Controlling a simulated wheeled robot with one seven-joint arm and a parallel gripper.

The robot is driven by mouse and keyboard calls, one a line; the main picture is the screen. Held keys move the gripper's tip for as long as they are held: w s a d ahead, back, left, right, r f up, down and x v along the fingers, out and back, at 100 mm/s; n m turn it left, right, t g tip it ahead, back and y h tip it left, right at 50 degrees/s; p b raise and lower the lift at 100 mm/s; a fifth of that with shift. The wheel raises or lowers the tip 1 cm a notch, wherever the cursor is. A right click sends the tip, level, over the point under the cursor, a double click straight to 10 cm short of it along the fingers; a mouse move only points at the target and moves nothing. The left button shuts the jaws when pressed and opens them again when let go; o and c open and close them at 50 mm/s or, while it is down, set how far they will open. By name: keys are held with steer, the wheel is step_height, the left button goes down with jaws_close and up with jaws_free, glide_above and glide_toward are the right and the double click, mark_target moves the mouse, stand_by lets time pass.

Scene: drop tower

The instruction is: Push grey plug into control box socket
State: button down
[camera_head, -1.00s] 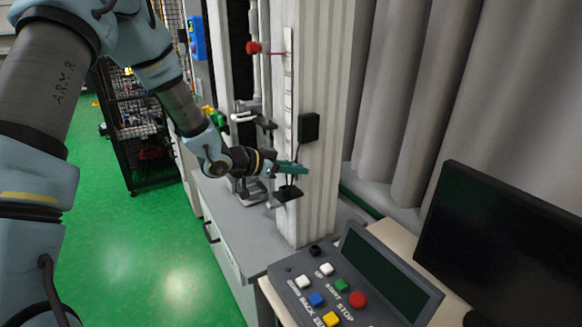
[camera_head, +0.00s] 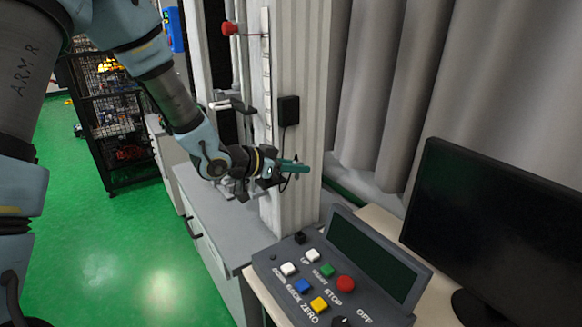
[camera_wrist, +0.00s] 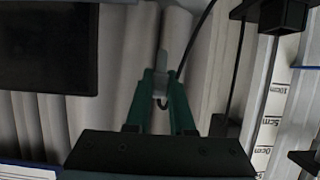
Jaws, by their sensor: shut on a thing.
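My gripper (camera_head: 300,168) is in front of the white column, its green fingers pointing right, above and behind the control box (camera_head: 262,262). In the wrist view the fingertips (camera_wrist: 166,76) are closed on a small grey plug (camera_wrist: 173,74). A black cable (camera_wrist: 203,28) runs up and right from near the plug, and a short hooked end shows between the fingers. The plug is too small to make out in the head view. A small black block (camera_head: 300,237) sits at the box's back left corner; I cannot tell whether it is the socket. The plug is apart from the box.
The white column (camera_head: 310,90) carries a black box (camera_head: 288,111) with a hanging cable. A monitor (camera_head: 490,220) stands right of the control box. Grey curtains (camera_head: 400,80) hang behind. Open air lies between my gripper and the control box.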

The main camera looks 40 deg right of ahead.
steer(key=shift+s+d+f+b, duration=0.1)
steer(key=shift+s+f+b, duration=0.15)
steer(key=shift+f+b, duration=2.7)
steer(key=shift+s+d+f+b, duration=0.1)
steer(key=shift+s+f+b, duration=0.2)
steer(key=shift+f+b, duration=2.6)
steer(key=shift+s+f+b, duration=0.25)
steer(key=shift+f+b, duration=1.65)
steer(key=shift+f, duration=2)
steer(key=shift+f, duration=0.3)
steer(key=c, duration=0.7)
jaws_free()
steer(key=b+v, duration=0.1)
steer(key=v, duration=1)
steer(key=shift+d+r, duration=0.1)
